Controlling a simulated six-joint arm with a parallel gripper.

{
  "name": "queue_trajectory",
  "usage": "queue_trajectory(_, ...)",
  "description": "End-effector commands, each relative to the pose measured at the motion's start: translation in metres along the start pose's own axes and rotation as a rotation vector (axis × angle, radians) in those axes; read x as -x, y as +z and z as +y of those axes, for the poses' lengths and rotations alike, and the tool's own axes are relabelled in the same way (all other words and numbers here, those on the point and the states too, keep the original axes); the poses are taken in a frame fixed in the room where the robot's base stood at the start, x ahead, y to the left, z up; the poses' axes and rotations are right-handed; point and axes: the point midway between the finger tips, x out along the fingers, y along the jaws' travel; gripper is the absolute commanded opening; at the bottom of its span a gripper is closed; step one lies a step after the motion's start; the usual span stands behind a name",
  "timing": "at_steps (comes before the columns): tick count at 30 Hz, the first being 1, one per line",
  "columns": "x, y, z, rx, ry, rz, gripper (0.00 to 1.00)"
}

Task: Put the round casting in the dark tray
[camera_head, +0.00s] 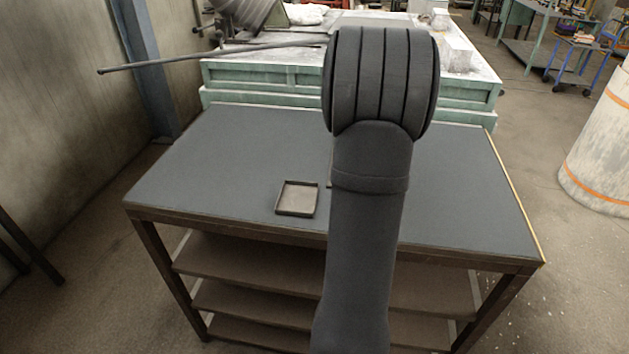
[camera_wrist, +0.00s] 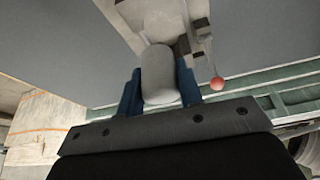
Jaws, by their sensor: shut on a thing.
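The dark tray (camera_head: 297,212) is square, shallow and empty, and lies near the front edge of the grey table in the head view. My gripper (camera_wrist: 158,76) shows in the wrist view with its two blue fingers on either side of a pale grey piece with a rounded end, the round casting (camera_wrist: 157,84). The fingers are shut on it. In the head view my arm hides the gripper and the casting. The tray does not show in the wrist view.
A pale fixture with a red-knobbed lever (camera_wrist: 217,83) is just beyond the casting in the wrist view; I cannot tell if they touch.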

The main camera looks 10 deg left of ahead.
Motion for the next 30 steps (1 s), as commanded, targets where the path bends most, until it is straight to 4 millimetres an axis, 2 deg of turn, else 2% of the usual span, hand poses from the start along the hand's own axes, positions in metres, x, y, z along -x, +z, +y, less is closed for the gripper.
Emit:
queue_trajectory(3,0.023,0.027,0.009,0.017,-0.008,0.002,0.07)
queue_trajectory(10,0.057,0.087,0.02,0.074,-0.032,0.002,0.07)
queue_trajectory(15,0.065,0.137,0.001,0.188,-0.08,0.001,0.07)
queue_trajectory(18,0.066,0.161,-0.011,0.256,-0.107,0.001,0.07)
queue_trajectory(21,0.066,0.175,-0.018,0.298,-0.126,0.003,0.07)
queue_trajectory(25,0.062,0.183,-0.028,0.324,-0.135,0.003,0.07)
queue_trajectory(30,0.042,0.188,-0.061,0.332,-0.137,-0.001,0.07)
